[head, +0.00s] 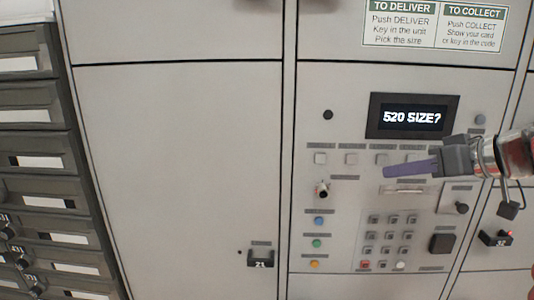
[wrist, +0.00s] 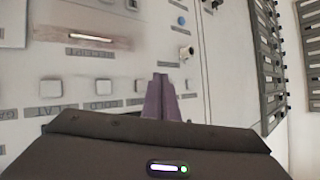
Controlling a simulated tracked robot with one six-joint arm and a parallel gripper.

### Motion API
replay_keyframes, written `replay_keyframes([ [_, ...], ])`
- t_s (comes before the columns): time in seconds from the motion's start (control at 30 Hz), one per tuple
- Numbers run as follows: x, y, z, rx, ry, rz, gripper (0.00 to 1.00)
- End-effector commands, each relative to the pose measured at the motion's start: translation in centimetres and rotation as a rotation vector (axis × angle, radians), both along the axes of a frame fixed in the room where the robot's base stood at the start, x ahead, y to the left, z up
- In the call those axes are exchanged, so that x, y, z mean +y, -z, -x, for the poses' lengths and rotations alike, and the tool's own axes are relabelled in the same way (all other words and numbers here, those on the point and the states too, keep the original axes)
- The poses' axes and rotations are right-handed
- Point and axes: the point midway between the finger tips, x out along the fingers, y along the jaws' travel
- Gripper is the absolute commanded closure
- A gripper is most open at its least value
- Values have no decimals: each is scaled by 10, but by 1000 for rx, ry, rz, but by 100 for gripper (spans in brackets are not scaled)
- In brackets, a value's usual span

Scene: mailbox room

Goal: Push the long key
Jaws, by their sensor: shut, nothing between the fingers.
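A row of small square keys runs under the display of the grey panel, each with a small label above it. In the wrist view, turned upside down, one key (wrist: 97,87) has a blurred label (wrist: 102,104) that seems to read LONG; I cannot be sure. The key to its left (wrist: 50,88) has a label that seems to read FLAT. My gripper (head: 388,171) has purple fingers, shut and empty, in front of the panel just below the key row. In the wrist view its fingertips (wrist: 160,76) overlap the right part of the row; contact cannot be told.
The display (head: 412,117) reads "520 SIZE?". Below the keys are a card slot (wrist: 90,37), a key lock (head: 322,188), coloured buttons including a blue one (head: 318,221), and a keypad (head: 387,241). Grey mailboxes (head: 42,155) stand at the left. A plain locker door (head: 180,160) lies between.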

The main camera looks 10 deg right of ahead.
Motion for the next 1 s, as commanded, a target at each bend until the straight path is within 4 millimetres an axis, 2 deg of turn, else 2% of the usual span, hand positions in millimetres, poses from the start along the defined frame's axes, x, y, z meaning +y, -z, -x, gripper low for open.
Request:
replay_keyframes([
  [0.1,-3,0,-11,0,-1,0,100],
  [0.3,-6,0,-21,0,0,1,100],
  [1.0,-7,0,-22,0,0,1,100],
])
